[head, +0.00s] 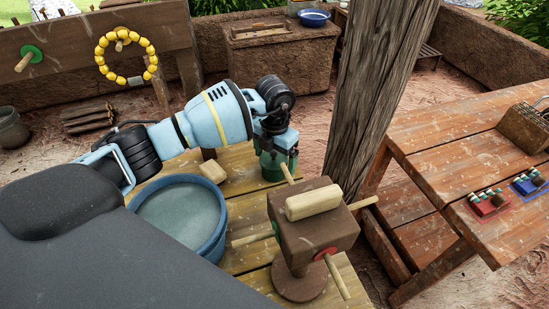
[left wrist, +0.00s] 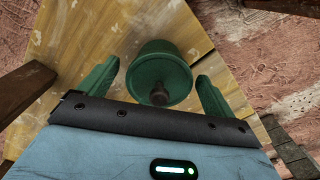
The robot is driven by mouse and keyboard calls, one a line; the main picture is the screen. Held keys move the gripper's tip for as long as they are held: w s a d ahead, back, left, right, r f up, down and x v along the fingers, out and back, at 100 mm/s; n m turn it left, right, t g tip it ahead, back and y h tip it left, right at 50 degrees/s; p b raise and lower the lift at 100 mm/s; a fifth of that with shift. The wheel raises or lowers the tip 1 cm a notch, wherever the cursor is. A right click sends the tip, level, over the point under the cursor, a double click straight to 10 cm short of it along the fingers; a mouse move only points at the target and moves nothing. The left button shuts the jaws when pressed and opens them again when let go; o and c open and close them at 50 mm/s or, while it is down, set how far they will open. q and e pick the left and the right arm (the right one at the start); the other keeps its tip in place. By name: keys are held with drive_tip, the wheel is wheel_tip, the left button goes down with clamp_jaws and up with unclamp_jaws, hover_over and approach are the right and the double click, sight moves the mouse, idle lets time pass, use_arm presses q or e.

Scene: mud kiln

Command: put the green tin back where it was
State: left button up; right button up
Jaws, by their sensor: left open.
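The green tin (left wrist: 158,76) stands on the yellow wooden table near its corner, with a dark knob on its top. In the head view the tin (head: 271,166) is partly hidden behind my left gripper (head: 280,150). My left gripper also shows in the left wrist view (left wrist: 152,85), open, with one green finger on each side of the tin. My right gripper is not in view.
A blue basin (head: 222,234) and a brown block with wooden pegs (head: 318,236) stand on the same table. A tan block (head: 212,171) lies behind the basin. A wooden post (head: 378,90) rises just right of my left gripper. Another table (head: 430,150) stands at the right.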

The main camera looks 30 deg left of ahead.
use_arm(q)
wheel_tip(320, 180, up, 11)
drive_tip(key=shift+r, duration=0.2)
idle(0.6)
